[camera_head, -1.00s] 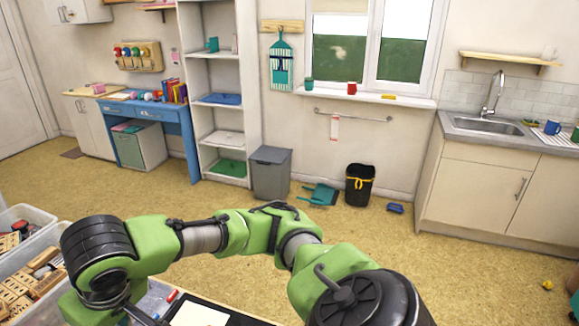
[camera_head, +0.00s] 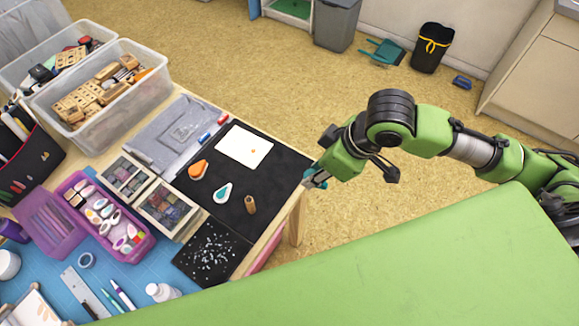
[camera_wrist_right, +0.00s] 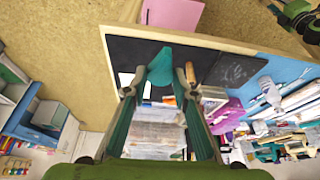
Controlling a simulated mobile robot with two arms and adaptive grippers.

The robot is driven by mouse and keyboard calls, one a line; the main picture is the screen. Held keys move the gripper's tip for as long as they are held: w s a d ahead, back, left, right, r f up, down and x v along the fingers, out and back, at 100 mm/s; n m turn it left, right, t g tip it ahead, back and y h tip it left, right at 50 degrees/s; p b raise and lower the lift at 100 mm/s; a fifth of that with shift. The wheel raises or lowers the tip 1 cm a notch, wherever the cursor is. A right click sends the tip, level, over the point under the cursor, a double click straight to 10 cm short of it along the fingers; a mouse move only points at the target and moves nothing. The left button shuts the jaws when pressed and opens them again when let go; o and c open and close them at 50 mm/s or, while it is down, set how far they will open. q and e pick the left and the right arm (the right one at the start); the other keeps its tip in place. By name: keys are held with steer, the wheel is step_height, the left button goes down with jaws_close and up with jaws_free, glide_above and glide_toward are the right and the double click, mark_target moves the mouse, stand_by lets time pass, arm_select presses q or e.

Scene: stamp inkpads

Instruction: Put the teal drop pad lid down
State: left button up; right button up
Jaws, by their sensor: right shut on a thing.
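My right gripper (camera_head: 318,178) is by the right edge of the table, shut on the teal lid (camera_wrist_right: 160,67). In the right wrist view the lid shows between the fingertips, over the black mat. In the head view the gripper mostly hides the lid. The teal drop pad (camera_head: 222,193) lies on the mat to the left of the gripper, with teal inside a white rim. My left gripper is not in view.
On the black mat (camera_head: 280,165) are an orange drop pad (camera_head: 198,169), a white card (camera_head: 243,146) and a wooden stamp (camera_head: 250,204). Boxes of ink pads and a clear bin (camera_head: 140,105) of stamps stand to the left. Bare mat lies between pad and gripper.

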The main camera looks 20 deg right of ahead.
steer(key=shift+s+f+n, duration=0.2)
steer(key=shift+f+n, duration=0.1)
steer(key=shift+f, duration=0.1)
steer(key=shift+w+a+f, duration=0.15)
steer(key=shift+w, duration=0.1)
steer(key=w+a+f+p, duration=0.2)
steer(key=w+f, duration=0.2)
steer(key=w, duration=0.5)
glide_toward(282, 167)
steer(key=shift+w+a+f, duration=0.6)
steer(key=shift+a+f, duration=0.15)
steer(key=shift+a, duration=0.05)
steer(key=shift+w+f, duration=0.35)
steer(key=shift+f, duration=0.05)
step_height(282, 167, down, 2)
steer(key=shift+f+p, duration=0.1)
steer(key=shift+p, duration=0.2)
steer(key=shift+f, duration=0.55)
